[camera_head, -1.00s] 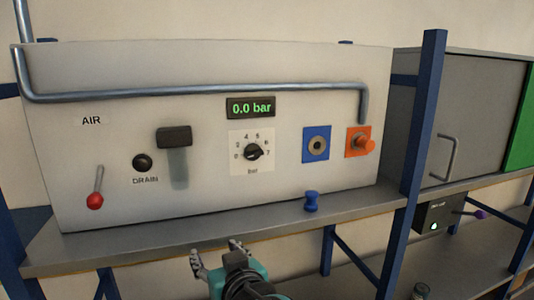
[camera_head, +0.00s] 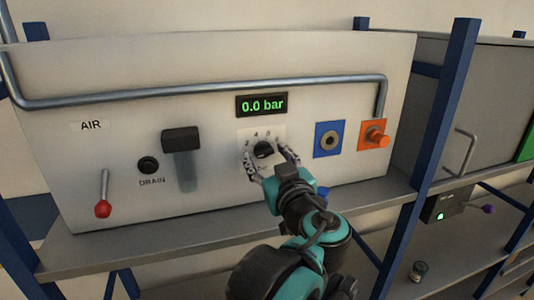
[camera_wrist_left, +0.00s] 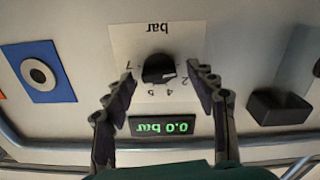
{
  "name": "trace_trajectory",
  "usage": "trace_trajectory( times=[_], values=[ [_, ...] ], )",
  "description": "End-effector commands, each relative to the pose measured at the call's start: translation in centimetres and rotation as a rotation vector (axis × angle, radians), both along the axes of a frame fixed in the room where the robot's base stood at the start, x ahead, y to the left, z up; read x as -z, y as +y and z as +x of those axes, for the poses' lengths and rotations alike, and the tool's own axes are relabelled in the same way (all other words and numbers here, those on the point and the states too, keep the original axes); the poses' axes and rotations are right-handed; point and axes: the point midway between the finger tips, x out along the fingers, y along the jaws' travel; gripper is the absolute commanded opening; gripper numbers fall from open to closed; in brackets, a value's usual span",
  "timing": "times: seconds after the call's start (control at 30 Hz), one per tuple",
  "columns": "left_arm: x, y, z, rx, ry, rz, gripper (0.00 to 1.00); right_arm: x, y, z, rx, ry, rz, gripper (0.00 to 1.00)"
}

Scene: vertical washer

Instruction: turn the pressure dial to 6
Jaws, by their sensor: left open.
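The pressure dial (camera_head: 264,149) is a small black knob on a white scale plate on the front panel. The green display (camera_head: 262,105) above it reads 0.0 bar. My left gripper (camera_head: 268,159) is open, with one finger on each side of the dial. The wrist view shows the panel upside down, with the dial (camera_wrist_left: 158,68) between the spread fingertips (camera_wrist_left: 162,74) and small gaps beside it. I cannot tell for sure which number the pointer faces. The fingers and wrist hide parts of the scale. My right gripper is not in view.
A pipe (camera_head: 200,92) crosses above the dial. A blue piece is partly hidden behind my wrist.

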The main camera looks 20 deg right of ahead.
Motion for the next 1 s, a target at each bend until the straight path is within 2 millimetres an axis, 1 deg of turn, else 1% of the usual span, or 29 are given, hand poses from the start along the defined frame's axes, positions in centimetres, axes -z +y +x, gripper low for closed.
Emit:
trace_trajectory(
  times=[0.27, 0.3, 0.37, 0.4, 0.43, 0.47, 0.77, 1.0],
  values=[
    [0.04, -0.01, 0.19, 0.001, 0.001, 0.000, 0.57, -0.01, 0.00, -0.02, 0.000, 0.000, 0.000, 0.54],
    [0.04, 0.00, 0.19, 0.001, 0.001, 0.000, 0.46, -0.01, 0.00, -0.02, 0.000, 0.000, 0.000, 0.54],
    [0.04, 0.00, 0.18, 0.001, 0.001, 0.000, 0.31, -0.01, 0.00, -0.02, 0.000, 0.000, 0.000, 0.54],
    [0.03, 0.00, 0.18, 0.001, 0.001, 0.000, 0.20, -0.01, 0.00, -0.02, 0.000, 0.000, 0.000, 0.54],
    [0.03, 0.00, 0.18, 0.001, 0.001, 0.000, 0.12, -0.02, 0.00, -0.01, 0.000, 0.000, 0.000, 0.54],
    [0.03, 0.00, 0.18, 0.001, 0.001, 0.000, 0.07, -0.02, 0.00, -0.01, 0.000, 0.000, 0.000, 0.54],
    [0.02, 0.01, 0.19, 0.000, 0.001, 0.017, 0.07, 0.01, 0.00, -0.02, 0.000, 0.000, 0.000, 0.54],
    [0.04, -0.02, 0.19, 0.000, 0.004, 0.118, 0.07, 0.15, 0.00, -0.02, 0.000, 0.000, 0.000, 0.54]
  ],
)
